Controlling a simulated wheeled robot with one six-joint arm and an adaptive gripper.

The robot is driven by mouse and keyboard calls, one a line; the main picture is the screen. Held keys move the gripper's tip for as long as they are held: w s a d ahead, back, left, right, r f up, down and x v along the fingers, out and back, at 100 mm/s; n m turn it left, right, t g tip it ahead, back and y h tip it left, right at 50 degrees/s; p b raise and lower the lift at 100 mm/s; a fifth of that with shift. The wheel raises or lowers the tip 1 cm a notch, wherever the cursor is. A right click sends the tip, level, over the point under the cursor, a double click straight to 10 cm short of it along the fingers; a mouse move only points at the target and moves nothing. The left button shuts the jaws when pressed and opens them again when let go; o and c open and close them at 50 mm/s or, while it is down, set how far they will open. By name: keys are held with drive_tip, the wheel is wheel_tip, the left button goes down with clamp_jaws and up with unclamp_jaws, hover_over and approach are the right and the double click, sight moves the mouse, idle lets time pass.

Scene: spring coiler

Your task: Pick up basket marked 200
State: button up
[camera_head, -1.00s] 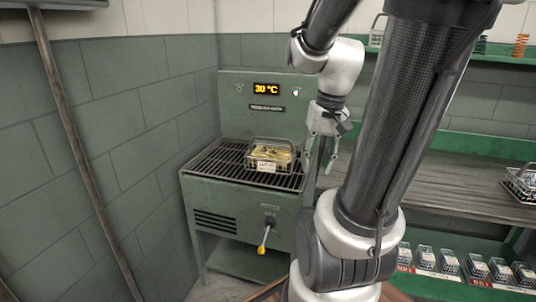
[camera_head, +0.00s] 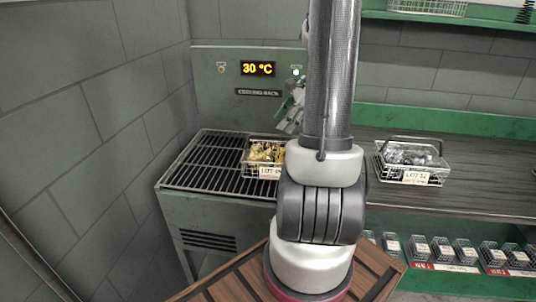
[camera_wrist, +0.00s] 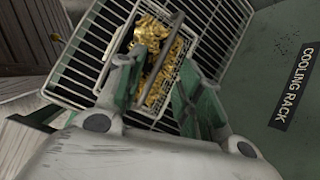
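A wire basket of gold-coloured parts stands on the cooling rack's grate (camera_head: 215,165); this gold basket (camera_head: 262,155) has a white tag, partly hidden by my arm. A second wire basket (camera_head: 412,161) with grey parts and a handle stands on the bench at right. Its white tag is too small to read surely; I cannot make out a 200 on either basket. My gripper (camera_head: 291,108) is above the rack, partly behind my arm. In the wrist view my gripper (camera_wrist: 155,82) is open, its fingers spread over the gold basket (camera_wrist: 158,58) and its handle bar, apparently not gripping.
The cooling rack's back panel (camera_head: 248,100) shows 30 °C and rises close behind the gripper. Several small tagged baskets sit on the lower green shelf (camera_head: 440,268). The bench (camera_head: 480,185) is clear around the grey-parts basket. A wall stands at left.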

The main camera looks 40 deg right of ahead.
sight(273, 135)
drive_tip(key=shift+w+r+m, duration=0.1)
drive_tip(key=shift+w+m, duration=0.15)
drive_tip(key=shift+m, duration=0.55)
drive_tip(key=x, duration=0.8)
drive_tip(key=shift+d, duration=0.1)
drive_tip(key=shift+s, duration=0.1)
clamp_jaws()
